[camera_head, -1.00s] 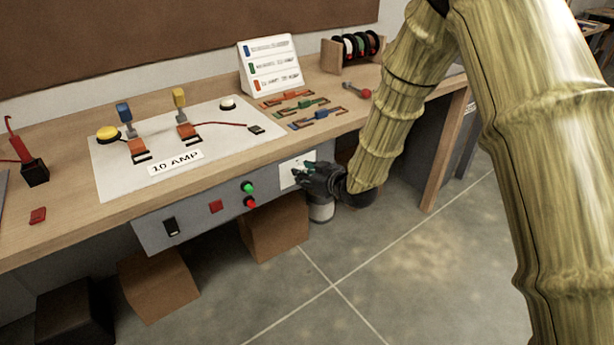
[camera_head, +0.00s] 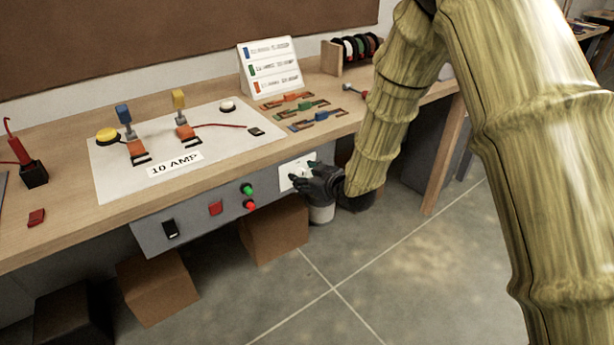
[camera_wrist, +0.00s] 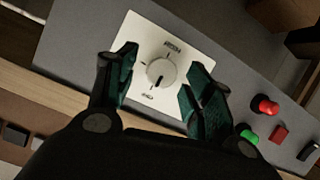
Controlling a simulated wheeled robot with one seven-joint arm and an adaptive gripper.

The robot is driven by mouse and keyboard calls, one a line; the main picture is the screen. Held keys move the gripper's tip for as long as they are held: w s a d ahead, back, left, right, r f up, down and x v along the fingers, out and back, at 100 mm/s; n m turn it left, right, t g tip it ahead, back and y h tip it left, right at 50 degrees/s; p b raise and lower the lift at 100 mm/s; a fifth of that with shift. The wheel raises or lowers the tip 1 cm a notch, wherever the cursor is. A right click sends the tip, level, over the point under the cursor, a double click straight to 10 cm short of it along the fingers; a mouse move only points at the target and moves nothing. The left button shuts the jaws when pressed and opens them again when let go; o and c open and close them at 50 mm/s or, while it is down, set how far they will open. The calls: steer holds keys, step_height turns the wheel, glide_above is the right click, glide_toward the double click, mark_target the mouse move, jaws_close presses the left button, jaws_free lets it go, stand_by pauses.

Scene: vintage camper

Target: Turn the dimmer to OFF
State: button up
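The dimmer is a round white knob (camera_wrist: 160,72) on a white square plate (camera_wrist: 146,34), mounted on a grey panel. A dark pointer mark on the knob points toward the lower printed label in the wrist view; I cannot read the labels surely. My gripper (camera_wrist: 161,88) is open, one green-padded finger on each side of the knob, with gaps between pads and knob. In the head view my gripper (camera_head: 303,180) is in front of the plate (camera_head: 291,171) and hides most of the knob.
The grey panel (camera_head: 185,218) also carries green (camera_head: 247,190) and red (camera_head: 251,205) buttons, a red square (camera_head: 215,208) and a black switch (camera_head: 171,228). The wooden bench (camera_head: 75,215) overhangs it. Cardboard boxes (camera_head: 274,232) stand below; floor to the right is clear.

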steer(key=v, duration=1.2)
stand_by(0.4)
steer(key=s+d+f+m+g+h+p, duration=0.2)
steer(key=s+d+f+m+p, duration=0.15)
steer(key=s+f, duration=0.5)
steer(key=s+d+f+m+g+h+p, duration=0.25)
steer(key=s+d+f, duration=0.3)
steer(key=f, duration=0.55)
steer(key=s+d+f+m+g+h+p, duration=0.1)
steer(key=s+d+f+g, duration=0.1)
steer(key=s, duration=0.7)
steer(key=s+d+f+m+g+h+p, duration=0.1)
steer(key=s+d+f+g, duration=0.1)
steer(key=s, duration=0.7)
steer(key=s+d+f+m+g+h+p, duration=0.1)
steer(key=s+f, duration=0.4)
steer(key=s, duration=0.5)
steer(key=d+g, duration=0.1)
steer(key=d, duration=0.1)
steer(key=shift+d+f+m+g+p, duration=0.25)
steer(key=shift+d+m+g+p, duration=0.05)
steer(key=shift+m+g+p, duration=0.1)
